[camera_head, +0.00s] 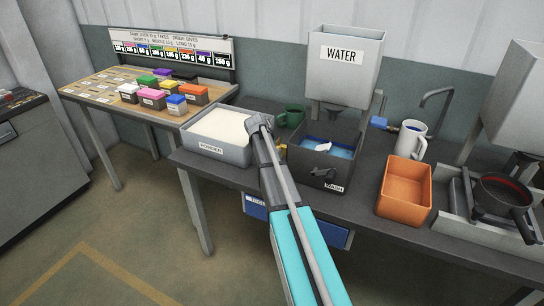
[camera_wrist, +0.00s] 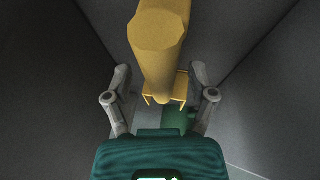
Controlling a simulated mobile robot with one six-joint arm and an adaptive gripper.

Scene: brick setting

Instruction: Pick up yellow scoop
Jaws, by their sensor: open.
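The yellow scoop (camera_wrist: 160,45) shows in the wrist view, with its thick faceted handle end closest to the camera and its square-edged part beyond. My gripper (camera_wrist: 159,75) is open, with one finger to each side of the scoop. Gaps show between the fingers and the scoop, so it is not gripped.
The white-filled powder bin (camera_head: 214,152) is left of my arm. Dark grey walls (camera_wrist: 45,80) flank the scoop in the wrist view.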

